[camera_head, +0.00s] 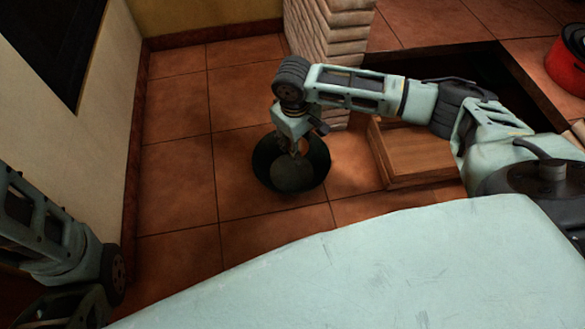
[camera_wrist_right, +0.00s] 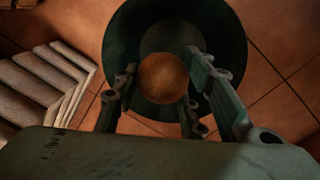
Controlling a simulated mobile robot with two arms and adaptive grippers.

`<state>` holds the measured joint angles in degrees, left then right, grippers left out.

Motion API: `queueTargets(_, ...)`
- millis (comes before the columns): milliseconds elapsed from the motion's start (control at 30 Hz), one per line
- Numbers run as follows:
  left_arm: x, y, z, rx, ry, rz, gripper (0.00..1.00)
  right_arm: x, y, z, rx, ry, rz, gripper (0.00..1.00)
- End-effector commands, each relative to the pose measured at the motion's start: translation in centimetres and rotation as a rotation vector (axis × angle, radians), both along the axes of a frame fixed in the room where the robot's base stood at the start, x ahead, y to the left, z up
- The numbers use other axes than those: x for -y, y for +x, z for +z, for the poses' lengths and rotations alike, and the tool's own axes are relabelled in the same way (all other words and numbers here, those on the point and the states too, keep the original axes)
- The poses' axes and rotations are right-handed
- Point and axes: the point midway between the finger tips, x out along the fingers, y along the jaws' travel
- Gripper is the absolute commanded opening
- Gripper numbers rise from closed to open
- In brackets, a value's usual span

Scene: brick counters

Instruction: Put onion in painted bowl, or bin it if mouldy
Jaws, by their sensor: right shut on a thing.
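My right gripper (camera_head: 297,152) points down over the dark round bin (camera_head: 262,168), which stands on the tiled floor. In the right wrist view my right gripper (camera_wrist_right: 160,85) is shut on a brown, round onion (camera_wrist_right: 163,78). The onion is held between the fingers, with the open mouth of the bin (camera_wrist_right: 122,35) behind and below it. The lighting is dim, and I cannot make out mould on the side that shows. The painted bowl is not in view. Part of my left arm shows at the left edge, but its gripper is out of view.
A white brick counter base (camera_head: 325,55) stands just behind the bin, with a wooden box-like piece (camera_head: 415,155) to its right. A red pot (camera_head: 567,68) sits on the tiled counter at the far right. Open floor lies left of the bin, up to the wall.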

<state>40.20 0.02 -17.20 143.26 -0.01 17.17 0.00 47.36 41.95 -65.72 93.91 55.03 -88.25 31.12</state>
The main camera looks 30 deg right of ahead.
Motion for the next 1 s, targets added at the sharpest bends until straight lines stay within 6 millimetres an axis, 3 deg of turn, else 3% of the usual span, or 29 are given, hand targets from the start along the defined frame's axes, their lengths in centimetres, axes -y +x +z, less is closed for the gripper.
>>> queueTargets(67,0.0,0.0,0.0,0.000,0.000,0.000,0.40,0.0,0.0,0.1,0.001,0.000,0.000,0.11)
queueTargets(100,0.0,0.0,0.0,0.000,0.000,0.000,0.40,0.0,0.0,0.1,0.001,0.000,0.000,0.41)
queueTargets(333,0.0,0.0,0.0,0.001,0.000,0.000,0.40,0.0,0.0,0.0,0.001,0.000,0.000,0.60)
queueTargets(733,0.0,0.2,0.0,-0.004,-0.001,0.000,0.40,-0.1,0.1,0.7,0.003,0.002,0.000,0.60)
queueTargets(1000,0.0,0.1,0.0,-0.002,0.000,0.000,0.40,-0.5,0.0,5.8,0.005,0.001,0.000,0.60)
